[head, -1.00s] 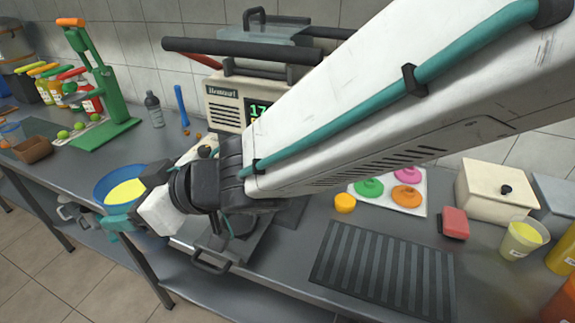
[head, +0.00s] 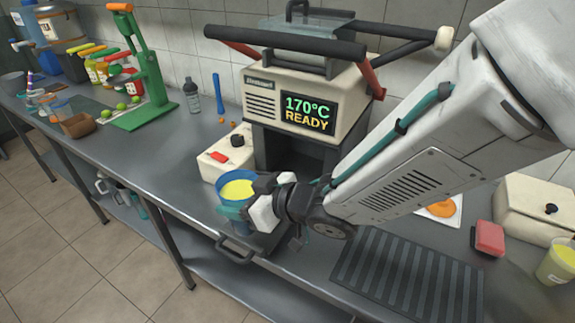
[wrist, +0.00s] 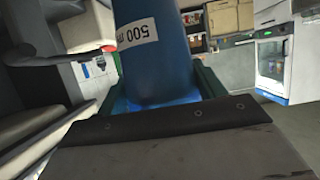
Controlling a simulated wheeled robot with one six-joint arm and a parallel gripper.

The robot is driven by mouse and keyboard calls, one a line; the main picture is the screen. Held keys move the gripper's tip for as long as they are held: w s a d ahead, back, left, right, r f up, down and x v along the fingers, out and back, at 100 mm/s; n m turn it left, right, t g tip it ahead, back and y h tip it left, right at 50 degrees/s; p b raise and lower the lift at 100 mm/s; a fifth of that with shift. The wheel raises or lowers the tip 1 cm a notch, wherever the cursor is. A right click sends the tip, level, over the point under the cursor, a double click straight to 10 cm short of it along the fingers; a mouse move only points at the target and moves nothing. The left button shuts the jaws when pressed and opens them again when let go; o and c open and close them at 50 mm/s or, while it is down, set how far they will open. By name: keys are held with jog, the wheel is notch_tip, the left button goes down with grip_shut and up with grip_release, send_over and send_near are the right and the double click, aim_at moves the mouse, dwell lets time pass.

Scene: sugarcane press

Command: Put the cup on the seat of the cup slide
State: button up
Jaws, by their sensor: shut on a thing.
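The blue cup (head: 238,190) holds yellow liquid or pulp and stands about upright in my gripper (head: 236,209). My gripper is shut on its side. In the wrist view the cup (wrist: 150,50) fills the upper middle, with a white "500" label. The cup slide (head: 262,240) sticks out at the front of the cream heated machine, with a dark handle (head: 236,250) at its front end. The cup appears above the slide's front part. Its seat is hidden behind the cup and gripper, and I cannot tell whether the cup touches it.
The cream machine (head: 312,85) reads "170°C READY". A white box with a red button (head: 220,158) stands close behind the cup. A ribbed dark mat (head: 408,280) lies right of the slide. A green press (head: 145,75) stands far left. The counter left of the slide is fairly clear.

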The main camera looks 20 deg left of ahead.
jog(key=shift+w+a+f, duration=0.1)
jog(key=shift+w+f, duration=0.6)
jog(key=shift+w, duration=0.6)
jog(key=shift+w+d+f, duration=0.1)
jog(key=shift+w+f, duration=0.6)
jog(key=shift+w, duration=0.65)
jog(key=shift+w+a+f, duration=0.1)
jog(key=shift+w+f, duration=0.6)
jog(key=shift+w, duration=0.6)
jog(key=o, duration=1)
jog(key=v, duration=1.2)
jog(key=shift+r, duration=0.1)
